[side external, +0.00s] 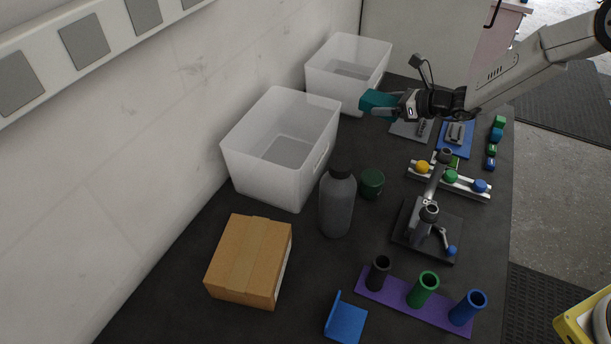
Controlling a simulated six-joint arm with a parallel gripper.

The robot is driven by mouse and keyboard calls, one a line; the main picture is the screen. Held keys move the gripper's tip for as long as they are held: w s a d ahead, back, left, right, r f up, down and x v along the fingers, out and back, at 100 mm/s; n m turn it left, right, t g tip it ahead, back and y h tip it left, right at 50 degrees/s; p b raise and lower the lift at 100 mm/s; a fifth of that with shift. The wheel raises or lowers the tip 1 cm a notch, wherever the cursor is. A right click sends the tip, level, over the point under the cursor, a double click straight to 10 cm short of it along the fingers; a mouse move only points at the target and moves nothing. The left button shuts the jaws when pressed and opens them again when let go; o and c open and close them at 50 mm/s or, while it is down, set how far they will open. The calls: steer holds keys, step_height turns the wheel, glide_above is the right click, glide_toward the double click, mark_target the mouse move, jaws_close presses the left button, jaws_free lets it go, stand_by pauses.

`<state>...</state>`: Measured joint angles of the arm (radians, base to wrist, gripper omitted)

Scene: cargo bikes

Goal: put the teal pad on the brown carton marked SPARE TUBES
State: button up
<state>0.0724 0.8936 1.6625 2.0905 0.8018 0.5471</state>
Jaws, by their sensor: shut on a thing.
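The teal pad (376,101) is a small block held in the air at the upper middle of the side external view. My gripper (392,104) is shut on it, above the back part of the table. A brown carton (248,262) sits on the table at the front left, well away from my gripper. Its top is closed with a tape strip and has nothing on it. Its label cannot be read from here; a pale patch shows on its right side.
Two translucent bins (283,147) (347,66) stand along the wall. A grey bottle (338,204) and a green cup (371,183) stand between carton and gripper. A purple strip with tubes (400,291), a blue bracket (346,321) and a dark stand (428,232) occupy the front right.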

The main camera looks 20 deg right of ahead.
step_height(320, 180, up, 14)
steer(key=s+a+n+g+y, duration=0.4)
steer(key=s+a+n+g, duration=0.15)
steer(key=s+a, duration=1.2)
steer(key=s+a+n+g+y, duration=0.1)
steer(key=s+a+n+g, duration=0.2)
steer(key=s, duration=0.6)
steer(key=s+a+n+g, duration=0.2)
steer(key=s+a, duration=0.4)
steer(key=s, duration=0.3)
steer(key=f, duration=0.5)
steer(key=shift+d, duration=0.2)
glide_above(273, 257)
steer(key=f, duration=0.8)
steer(key=shift+s+d+f, duration=0.25)
steer(key=shift+s, duration=0.05)
steer(key=shift+w+a+f, duration=0.25)
steer(key=shift+f, duration=0.2)
